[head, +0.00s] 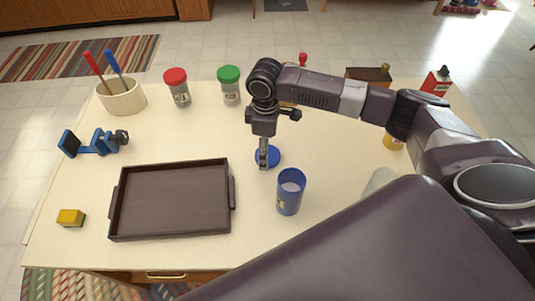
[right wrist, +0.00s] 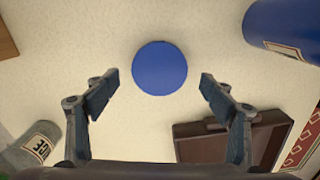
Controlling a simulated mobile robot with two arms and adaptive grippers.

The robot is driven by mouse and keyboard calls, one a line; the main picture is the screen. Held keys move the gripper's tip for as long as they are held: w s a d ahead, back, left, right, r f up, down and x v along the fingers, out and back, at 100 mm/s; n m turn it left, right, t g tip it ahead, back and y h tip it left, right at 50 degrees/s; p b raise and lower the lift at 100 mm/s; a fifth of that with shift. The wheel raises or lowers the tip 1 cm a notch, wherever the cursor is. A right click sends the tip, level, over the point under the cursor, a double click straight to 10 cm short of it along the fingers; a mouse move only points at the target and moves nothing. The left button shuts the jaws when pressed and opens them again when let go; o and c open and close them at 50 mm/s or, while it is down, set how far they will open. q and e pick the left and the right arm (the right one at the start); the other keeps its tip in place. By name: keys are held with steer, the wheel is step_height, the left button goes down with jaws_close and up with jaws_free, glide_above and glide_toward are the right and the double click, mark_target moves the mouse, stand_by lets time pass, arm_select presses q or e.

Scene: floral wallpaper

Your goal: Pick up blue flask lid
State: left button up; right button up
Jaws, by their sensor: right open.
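The blue flask lid (head: 272,158) is a round disc lying on the table in the middle of the head view. In the right wrist view the lid (right wrist: 160,68) lies ahead of and between the two open fingers, not touching them. My right gripper (head: 263,160) hangs pointing down over the lid and partly hides it in the head view. In the right wrist view the right gripper (right wrist: 158,92) is open and empty. The blue flask (head: 289,197) stands upright and open just below the lid in the head view. My left gripper is not in view.
A dark tray (head: 170,233) lies to the left of the flask. A red-lidded jar (head: 179,95) and a green-lidded jar (head: 230,93) stand behind. A cream pot (head: 122,97), blue clamp (head: 95,145) and yellow block (head: 70,217) are at left.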

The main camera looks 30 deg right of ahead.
steer(key=shift+f, duration=1.45)
steer(key=shift+c, duration=0.6)
steer(key=c, duration=0.8)
steer(key=shift+r, duration=0.1)
step_height(320, 180, up, 20)
steer(key=b, duration=0.1)
steer(key=s+a+m, duration=0.1)
steer(key=s+m, duration=0.2)
steer(key=s, duration=0.1)
steer(key=s+a+m, duration=0.2)
steer(key=s+m, duration=0.2)
steer(key=s+a+m, duration=0.2)
steer(key=s+m, duration=0.2)
steer(key=shift+s+r, duration=0.1)
steer(key=shift+s, duration=0.3)
